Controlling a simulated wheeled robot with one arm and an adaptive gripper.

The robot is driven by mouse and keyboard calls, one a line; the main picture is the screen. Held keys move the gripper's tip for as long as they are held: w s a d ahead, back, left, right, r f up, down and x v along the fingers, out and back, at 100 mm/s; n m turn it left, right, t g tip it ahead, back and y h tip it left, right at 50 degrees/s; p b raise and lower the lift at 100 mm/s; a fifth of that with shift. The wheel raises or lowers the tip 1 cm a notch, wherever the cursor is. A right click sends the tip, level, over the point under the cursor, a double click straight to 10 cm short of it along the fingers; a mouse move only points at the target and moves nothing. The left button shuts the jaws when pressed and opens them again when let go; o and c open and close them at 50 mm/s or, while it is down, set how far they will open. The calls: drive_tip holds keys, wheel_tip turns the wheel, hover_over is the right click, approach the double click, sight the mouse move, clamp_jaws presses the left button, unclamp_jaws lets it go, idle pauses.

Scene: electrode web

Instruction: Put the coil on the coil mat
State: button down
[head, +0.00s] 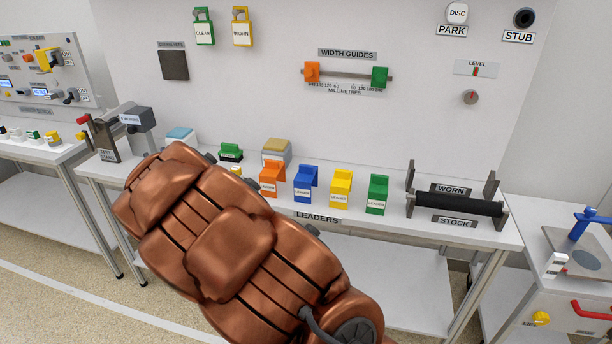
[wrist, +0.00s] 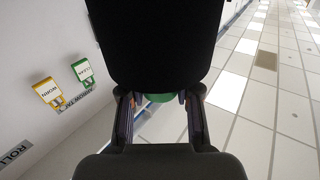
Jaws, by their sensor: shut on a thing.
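In the wrist view a large black thing (wrist: 150,45), which I take to be the coil, fills the upper middle at the fingertips. A small green patch (wrist: 160,98) shows just under its lower edge, between the fingers. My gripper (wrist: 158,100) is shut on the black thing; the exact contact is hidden. In the head view my copper arm hides the gripper and what it holds. I cannot pick out the coil mat in either view; part of the bench is behind my arm.
The white bench (head: 400,235) holds orange (head: 272,180), blue (head: 305,184), yellow (head: 340,190) and green (head: 377,194) leader blocks. A black roller (head: 458,204) lies in a stand at its right. A side table with a blue handle (head: 580,225) stands at far right.

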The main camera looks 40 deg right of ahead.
drive_tip(key=s+d+f+b, duration=0.15)
drive_tip(key=s+d, duration=0.35)
drive_tip(key=d, duration=0.6)
drive_tip(key=s+d+f+b, duration=0.15)
drive_tip(key=s+d, duration=0.35)
drive_tip(key=d, duration=0.7)
drive_tip(key=s+d+b, duration=0.1)
drive_tip(key=s+d, duration=0.3)
drive_tip(key=s, duration=0.6)
drive_tip(key=s+d+f+y+b, duration=0.1)
drive_tip(key=s+d, duration=0.3)
drive_tip(key=s, duration=0.6)
drive_tip(key=shift+d+f+n, duration=0.25)
drive_tip(key=shift+d+n, duration=0.05)
drive_tip(key=shift+n, duration=0.1)
drive_tip(key=w+d+f+p, duration=0.4)
drive_tip(key=w+d, duration=0.5)
drive_tip(key=w, duration=0.3)
drive_tip(key=shift+w+d+f, duration=0.3)
drive_tip(key=shift+d+f, duration=0.05)
drive_tip(key=shift+d, duration=0.05)
drive_tip(key=shift+f, duration=0.2)
